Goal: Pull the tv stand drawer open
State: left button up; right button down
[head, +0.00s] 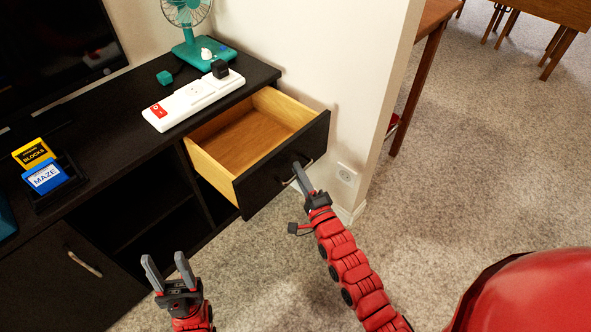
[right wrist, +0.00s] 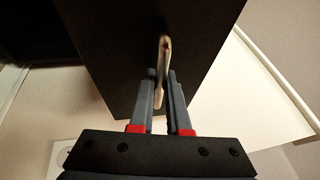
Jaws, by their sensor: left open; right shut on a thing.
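The tv stand (head: 150,140) is black, along the left of the head view. Its upper right drawer (head: 283,168) is pulled well out, showing an empty light wood inside. My right gripper (head: 300,172) is at the drawer front and shut on the drawer handle (head: 309,165). In the right wrist view the handle (right wrist: 163,62) runs between the fingertips of my right gripper (right wrist: 161,82), against the black drawer front (right wrist: 120,50). My left gripper (head: 168,268) is open and empty, in front of the stand and apart from it.
On the stand are a white power strip (head: 190,100), a teal fan (head: 190,40), a television (head: 50,50) and two small boxes, yellow (head: 33,153) and blue (head: 45,177). A wall (head: 340,100) with an outlet (head: 346,174) stands close right of the drawer. The carpet in front is clear.

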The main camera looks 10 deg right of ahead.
jog(key=c, duration=1.2)
grip_release()
jog(key=shift+d, duration=0.1)
jog(key=shift+o, duration=0.2)
jog(key=p+v, duration=0.3)
jog(key=v, duration=1.4)
jog(key=shift+f+p, duration=0.2)
jog(key=shift+p, duration=0.1)
jog(key=shift+s, duration=0.1)
